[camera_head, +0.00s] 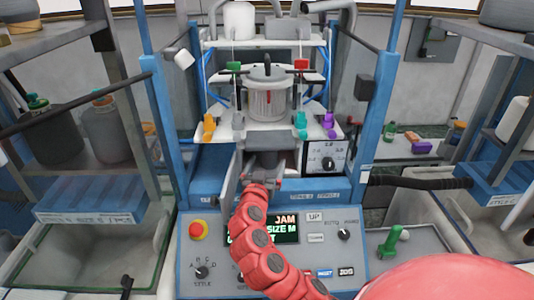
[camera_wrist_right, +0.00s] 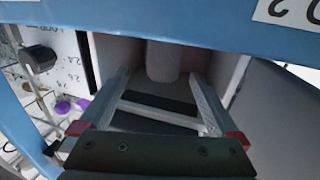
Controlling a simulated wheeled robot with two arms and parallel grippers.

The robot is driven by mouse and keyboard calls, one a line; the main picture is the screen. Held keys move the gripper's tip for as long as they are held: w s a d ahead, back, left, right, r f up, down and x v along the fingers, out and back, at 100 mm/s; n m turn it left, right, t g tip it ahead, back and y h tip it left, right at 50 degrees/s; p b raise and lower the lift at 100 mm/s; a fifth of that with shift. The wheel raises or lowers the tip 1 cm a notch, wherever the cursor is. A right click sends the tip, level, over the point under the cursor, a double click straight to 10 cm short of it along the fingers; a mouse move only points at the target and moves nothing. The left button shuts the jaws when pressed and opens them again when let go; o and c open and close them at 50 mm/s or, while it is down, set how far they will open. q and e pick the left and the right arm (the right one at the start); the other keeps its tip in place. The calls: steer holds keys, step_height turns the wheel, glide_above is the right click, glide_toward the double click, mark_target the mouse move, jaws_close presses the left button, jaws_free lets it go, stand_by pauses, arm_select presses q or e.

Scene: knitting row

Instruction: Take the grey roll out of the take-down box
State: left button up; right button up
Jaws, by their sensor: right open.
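The grey roll (camera_wrist_right: 163,58) stands out inside the take-down box (camera_wrist_right: 115,50) in the right wrist view, near the back and between my fingertips as seen there. My right gripper (camera_wrist_right: 160,76) is open and empty, its two fingers pointing into the box opening. I cannot tell whether the fingertips are beside the roll or short of it. In the head view my right gripper (camera_head: 263,170) is at the machine's middle, below the needle cylinder (camera_head: 268,100), and the roll is hidden there. My left gripper is not in view.
A grey open panel (camera_wrist_right: 275,105) stands right of the opening in the wrist view, and a blue beam (camera_wrist_right: 200,28) crosses above. The control panel (camera_head: 190,265) shows JAM. Grey bins flank it.

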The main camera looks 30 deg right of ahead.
mark_target(267, 158)
steer(key=shift+w+d+r, duration=0.15)
steer(key=shift+d, duration=0.1)
steer(key=p+x, duration=0.1)
steer(key=x, duration=0.1)
steer(key=p+x, duration=0.2)
steer(key=shift+w+a+f, duration=0.2)
steer(key=shift+w+a, duration=0.05)
steer(key=shift+w+d+f, duration=0.1)
steer(key=shift+w+d, duration=0.05)
steer(key=shift+d, duration=0.15)
steer(key=shift+w, duration=0.1)
steer(key=c, duration=1.4)
